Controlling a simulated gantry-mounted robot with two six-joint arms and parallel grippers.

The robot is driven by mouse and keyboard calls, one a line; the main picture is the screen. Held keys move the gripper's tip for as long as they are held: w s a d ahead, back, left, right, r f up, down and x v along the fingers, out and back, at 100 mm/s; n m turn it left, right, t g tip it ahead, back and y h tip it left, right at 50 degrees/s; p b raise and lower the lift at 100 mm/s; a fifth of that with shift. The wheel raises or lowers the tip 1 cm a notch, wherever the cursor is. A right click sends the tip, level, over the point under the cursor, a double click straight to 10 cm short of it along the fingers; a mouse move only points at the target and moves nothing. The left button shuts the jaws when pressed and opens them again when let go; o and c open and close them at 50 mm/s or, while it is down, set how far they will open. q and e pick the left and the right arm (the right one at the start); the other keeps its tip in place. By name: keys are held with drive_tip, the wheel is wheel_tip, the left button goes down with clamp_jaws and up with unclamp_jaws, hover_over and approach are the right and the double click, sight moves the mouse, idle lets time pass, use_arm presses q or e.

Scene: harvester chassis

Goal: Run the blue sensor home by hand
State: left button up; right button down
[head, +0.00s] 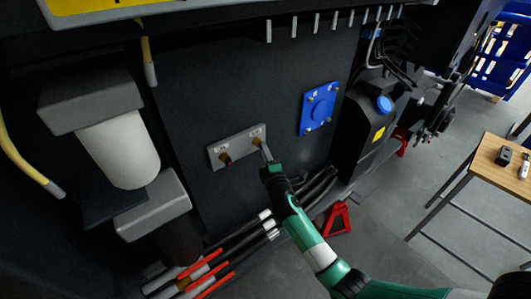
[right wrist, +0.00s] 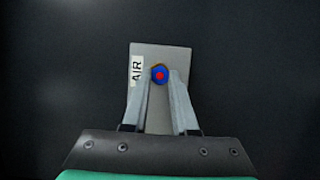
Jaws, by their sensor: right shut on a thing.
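In the right wrist view, my right gripper (right wrist: 160,82) is shut on the blue sensor (right wrist: 160,67), a small round blue end with a red centre. The sensor lies over the middle of the grey plate (right wrist: 160,52), beside a label reading AIR. I cannot tell how deep it sits in the fitting. In the head view the fingers hide the sensor. My left gripper is not in view.
A blue bolted cover (head: 320,108) is on the wall to the right, next to a black tank (head: 364,137) with a blue cap. Hoses run below the plate. A white cylinder (head: 119,152) stands out at left. A wooden table (head: 499,166) is at far right.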

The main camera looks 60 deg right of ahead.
drive_tip(key=shift+r, duration=0.1)
idle(0.7)
drive_tip(key=m+y+p, duration=0.1)
drive_tip(key=m+p, duration=0.1)
drive_tip(key=p, duration=0.1)
drive_tip(key=m+y+p, duration=0.1)
drive_tip(key=m+p, duration=0.1)
drive_tip(key=p, duration=0.1)
drive_tip(key=shift+r+m+g, duration=0.2)
drive_tip(key=shift+m+g, duration=0.1)
drive_tip(key=shift+m, duration=0.1)
drive_tip(key=c, duration=0.6)
unclamp_jaws()
drive_tip(key=shift+f, duration=0.1)
drive_tip(key=shift+c, duration=1.2)
drive_tip(key=shift+s, duration=0.1)
